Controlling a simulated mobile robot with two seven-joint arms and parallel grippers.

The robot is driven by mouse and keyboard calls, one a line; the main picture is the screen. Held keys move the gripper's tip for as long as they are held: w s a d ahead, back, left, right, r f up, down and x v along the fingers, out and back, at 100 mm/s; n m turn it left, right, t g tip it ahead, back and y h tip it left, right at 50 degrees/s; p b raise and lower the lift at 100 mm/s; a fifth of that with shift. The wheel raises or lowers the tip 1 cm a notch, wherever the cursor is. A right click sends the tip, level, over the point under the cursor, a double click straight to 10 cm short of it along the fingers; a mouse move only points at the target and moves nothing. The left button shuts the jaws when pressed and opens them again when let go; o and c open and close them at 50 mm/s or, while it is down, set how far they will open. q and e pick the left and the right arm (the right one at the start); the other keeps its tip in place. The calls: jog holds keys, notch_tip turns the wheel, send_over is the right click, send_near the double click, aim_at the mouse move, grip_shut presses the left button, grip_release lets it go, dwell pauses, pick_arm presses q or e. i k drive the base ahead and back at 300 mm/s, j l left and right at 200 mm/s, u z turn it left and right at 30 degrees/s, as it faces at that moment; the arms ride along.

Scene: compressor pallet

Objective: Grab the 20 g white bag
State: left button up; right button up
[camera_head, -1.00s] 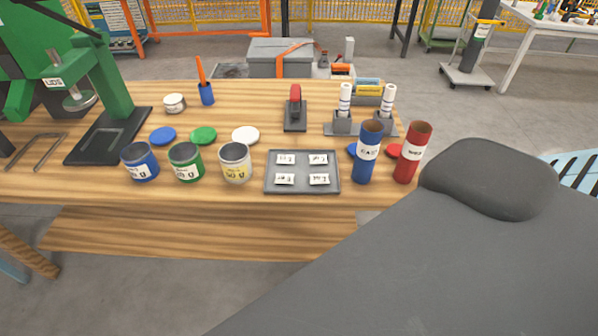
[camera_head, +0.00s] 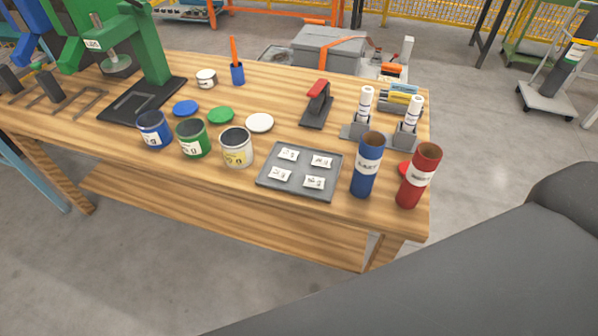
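Several small white bags lie in two rows on a dark grey tray (camera_head: 299,177) on the wooden table. One is the back left bag (camera_head: 289,154), one the back right bag (camera_head: 321,160), one the front left bag (camera_head: 279,174) and one the front right bag (camera_head: 314,182). Their printed labels are too small to read, so I cannot tell which is the 20 g one. Neither gripper shows. A large dark grey part of my own arm fills the lower right.
Blue (camera_head: 154,131), green (camera_head: 192,139) and white (camera_head: 236,148) cans stand left of the tray. Blue (camera_head: 367,167) and red (camera_head: 417,177) tubes stand close on its right. A red-handled tool (camera_head: 317,105) and a green press (camera_head: 146,50) are behind. Floor in front is clear.

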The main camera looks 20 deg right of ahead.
aim_at(279, 174)
jog(key=k+l, duration=0.1)
jog(key=l, duration=0.45)
jog(key=k+l, duration=0.1)
jog(key=l, duration=0.4)
jog(key=k+l, duration=0.1)
jog(key=l, duration=0.45)
